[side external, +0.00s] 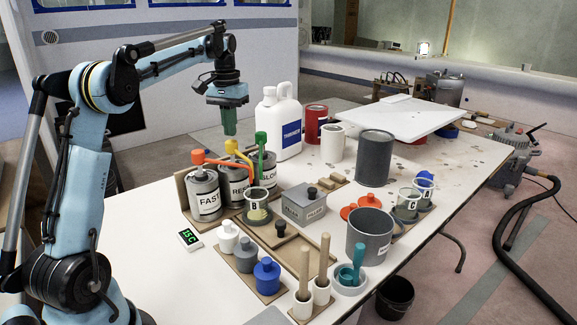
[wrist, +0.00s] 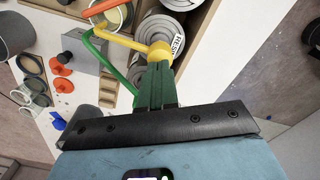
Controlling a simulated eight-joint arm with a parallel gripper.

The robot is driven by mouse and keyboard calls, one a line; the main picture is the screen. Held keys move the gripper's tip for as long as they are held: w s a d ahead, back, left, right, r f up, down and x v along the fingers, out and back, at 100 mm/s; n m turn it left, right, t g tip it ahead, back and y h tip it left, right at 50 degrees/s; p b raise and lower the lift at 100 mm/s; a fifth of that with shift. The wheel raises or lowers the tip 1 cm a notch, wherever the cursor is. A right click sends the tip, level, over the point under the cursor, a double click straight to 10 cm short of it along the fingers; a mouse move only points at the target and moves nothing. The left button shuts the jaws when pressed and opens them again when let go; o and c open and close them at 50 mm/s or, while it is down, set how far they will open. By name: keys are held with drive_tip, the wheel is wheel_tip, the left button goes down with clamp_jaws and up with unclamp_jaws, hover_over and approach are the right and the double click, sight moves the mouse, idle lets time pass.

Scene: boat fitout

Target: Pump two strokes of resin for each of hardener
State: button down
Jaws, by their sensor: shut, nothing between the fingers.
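Three grey pump cans stand in a wooden rack at the table's left. The FAST can (side external: 204,196) has an orange pump (side external: 198,157). The can labelled "RE…" (side external: 235,188), its label partly hidden, has a yellow pump (side external: 231,146). The SLOW can (side external: 268,172) has a green pump (side external: 261,138). Cup B (side external: 257,206) stands before the cans, with pale content low in it. My gripper (side external: 230,133) is shut and empty, pointing down just over the yellow pump head, which also shows in the wrist view (wrist: 159,50). I cannot tell whether they touch.
A grey lidded box (side external: 304,207), a grey pot (side external: 368,238), cups A and C (side external: 407,203) and small capped bottles (side external: 267,276) crowd the table's front. A white jug (side external: 281,127) stands behind the cans. A display (side external: 190,238) reads 15C.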

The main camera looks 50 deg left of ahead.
sight(231, 141)
drive_tip(key=shift+f, duration=0.1)
idle(0.4)
drive_tip(key=shift+f, duration=1.95)
drive_tip(key=shift+r, duration=2.05)
drive_tip(key=shift+f, duration=0.15)
drive_tip(key=shift+f, duration=1.9)
drive_tip(key=shift+r, duration=2.05)
drive_tip(key=shift+f, duration=0.1)
